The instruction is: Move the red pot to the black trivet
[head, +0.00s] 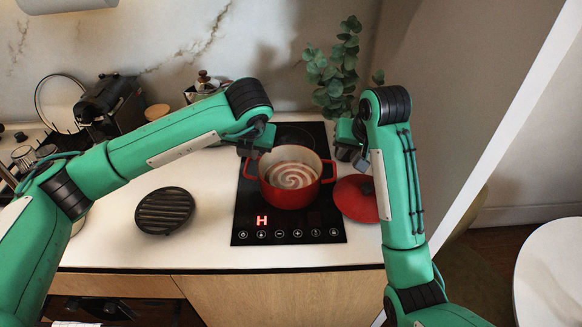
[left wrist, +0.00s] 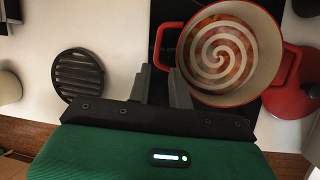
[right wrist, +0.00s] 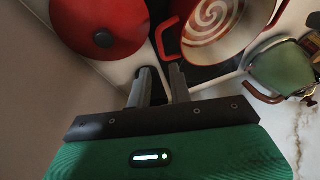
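The red pot (head: 268,190), with a pale spiral on its contents, stands upright on the black cooktop. The black ribbed trivet (head: 165,211) lies on the white counter left of the cooktop; it also shows in the left wrist view (left wrist: 78,75). My left gripper (head: 247,152) is at the pot's left handle. In the left wrist view its fingers (left wrist: 162,70) are apart, with the handle at their tips. My right gripper (head: 361,160) is beyond the pot's right side. In the right wrist view its fingers (right wrist: 161,69) are apart, with a pot handle (right wrist: 166,40) just beyond them.
A red lid (head: 356,198) lies right of the cooktop (head: 290,237). A plant (head: 335,70), a moka pot (head: 203,84) and a black appliance (head: 108,98) stand at the back. The counter around the trivet is clear. A wall closes the right side.

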